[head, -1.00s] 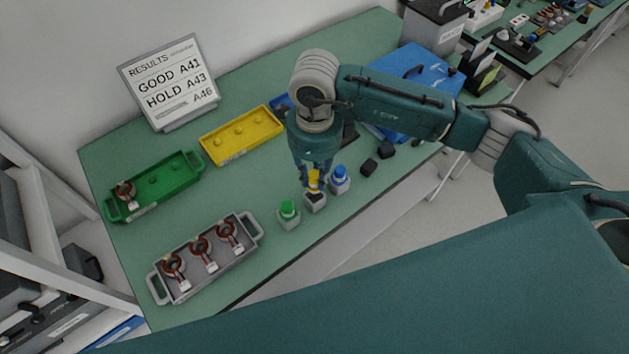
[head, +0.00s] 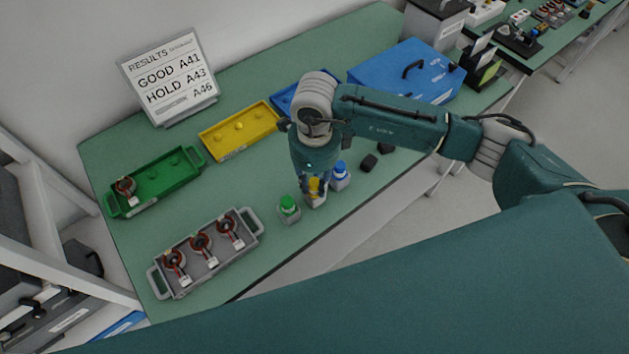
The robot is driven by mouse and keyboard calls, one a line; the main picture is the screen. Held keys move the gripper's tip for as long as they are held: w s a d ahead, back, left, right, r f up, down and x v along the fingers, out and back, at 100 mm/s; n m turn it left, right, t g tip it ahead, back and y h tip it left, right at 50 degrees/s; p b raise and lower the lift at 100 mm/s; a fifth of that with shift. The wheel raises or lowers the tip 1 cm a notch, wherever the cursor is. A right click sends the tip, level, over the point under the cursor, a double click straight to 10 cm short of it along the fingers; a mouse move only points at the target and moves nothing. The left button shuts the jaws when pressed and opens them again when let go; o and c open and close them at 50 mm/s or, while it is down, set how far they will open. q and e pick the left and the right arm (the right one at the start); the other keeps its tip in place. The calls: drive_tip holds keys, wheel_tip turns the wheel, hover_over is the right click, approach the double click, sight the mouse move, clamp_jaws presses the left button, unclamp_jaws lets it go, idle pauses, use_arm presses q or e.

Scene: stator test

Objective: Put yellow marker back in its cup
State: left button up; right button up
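The yellow marker (head: 314,187) stands upright at a small grey cup (head: 317,202) near the table's front edge, its lower end seemingly inside. My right gripper (head: 314,188) points down over it, with its fingers around the marker. Whether the fingers grip it or stand slightly apart from it is too small to tell. A green marker (head: 288,202) stands in its own cup to the left, and a blue marker (head: 340,169) in its cup just to the right. My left gripper is not in view.
A grey tray (head: 188,287) with three stators lies front left. A green tray (head: 168,197) with one stator and an empty yellow tray (head: 228,142) lie behind. A blue case (head: 432,75) and black blocks (head: 369,162) lie right. A results sign (head: 168,75) stands at the back.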

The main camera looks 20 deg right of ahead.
drive_tip(key=shift+o, duration=1.1)
drive_tip(key=shift+r, duration=0.25)
drive_tip(key=shift+r+p, duration=0.5)
drive_tip(key=shift+p, duration=0.3)
drive_tip(key=shift+w+r+b, duration=0.15)
drive_tip(key=shift+r+b, duration=0.15)
drive_tip(key=shift+b, duration=0.45)
wheel_tip(320, 180, up, 11)
drive_tip(key=b, duration=0.3)
